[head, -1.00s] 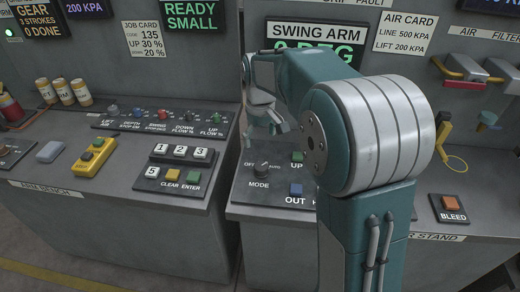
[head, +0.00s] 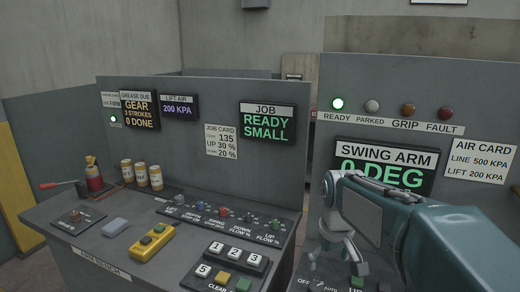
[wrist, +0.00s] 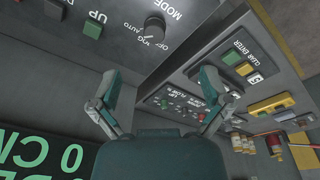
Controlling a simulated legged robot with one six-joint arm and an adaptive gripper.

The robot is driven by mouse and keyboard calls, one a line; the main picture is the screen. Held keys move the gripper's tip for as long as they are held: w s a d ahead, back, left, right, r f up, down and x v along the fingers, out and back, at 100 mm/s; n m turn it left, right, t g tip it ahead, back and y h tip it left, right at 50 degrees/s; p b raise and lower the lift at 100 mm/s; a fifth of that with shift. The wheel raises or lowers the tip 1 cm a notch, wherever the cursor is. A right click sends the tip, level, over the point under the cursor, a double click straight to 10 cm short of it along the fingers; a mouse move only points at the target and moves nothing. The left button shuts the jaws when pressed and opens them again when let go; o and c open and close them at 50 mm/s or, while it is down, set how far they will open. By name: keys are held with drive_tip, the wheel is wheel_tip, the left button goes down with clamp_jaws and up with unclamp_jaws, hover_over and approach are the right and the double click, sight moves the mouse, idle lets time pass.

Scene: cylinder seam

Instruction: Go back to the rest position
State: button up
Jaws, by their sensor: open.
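My gripper (head: 347,240) hangs in front of the swing-arm panel in the head view, at the end of my teal arm. In the wrist view my gripper (wrist: 158,105) shows two fingers spread wide apart with nothing between them. It is open and empty, above the gap between the two consoles. The swing arm display (head: 385,172) reads 0 DEG and is partly covered by my arm. The job display (head: 267,122) reads READY SMALL.
The left console (head: 95,265) carries a numbered keypad (head: 236,258), a yellow pendant (head: 150,243), several cans and a red grease tool (head: 93,178). The mode knob (wrist: 154,27) shows in the wrist view. The ready lamp (head: 337,104) glows green; parked, grip and fault lamps look unlit.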

drive_tip(key=s+m+t, duration=0.3)
drive_tip(key=s+t, duration=0.1)
drive_tip(key=s, duration=1.5)
drive_tip(key=shift+s, duration=0.25)
